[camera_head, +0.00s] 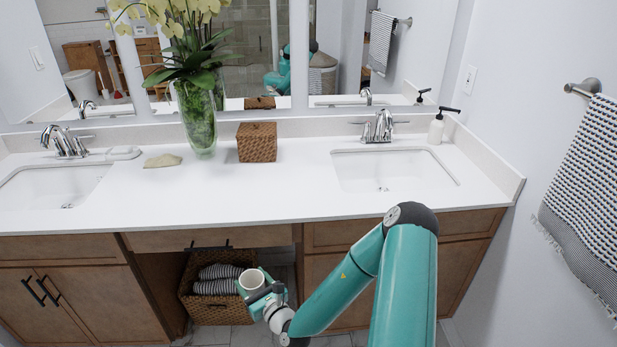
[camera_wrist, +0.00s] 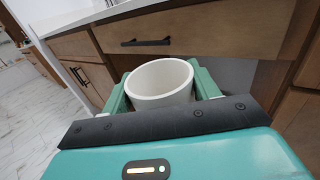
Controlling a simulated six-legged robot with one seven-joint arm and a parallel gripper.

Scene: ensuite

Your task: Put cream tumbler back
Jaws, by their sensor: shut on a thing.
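The cream tumbler (camera_head: 252,281) is held upright in my gripper (camera_head: 262,290), in front of the open space under the counter and below counter height. The wrist view shows the tumbler (camera_wrist: 160,80) from above, its mouth open and empty-looking. The two teal fingers of my gripper (camera_wrist: 160,92) close on it from both sides. The tumbler's lower part is hidden behind the gripper body.
The white counter (camera_head: 265,193) has two sinks, a glass vase of flowers (camera_head: 197,115), a wicker box (camera_head: 257,142), a pale soap-like piece (camera_head: 162,160) and a soap dispenser (camera_head: 437,128). A towel basket (camera_head: 208,310) stands beneath. The counter's middle front is clear.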

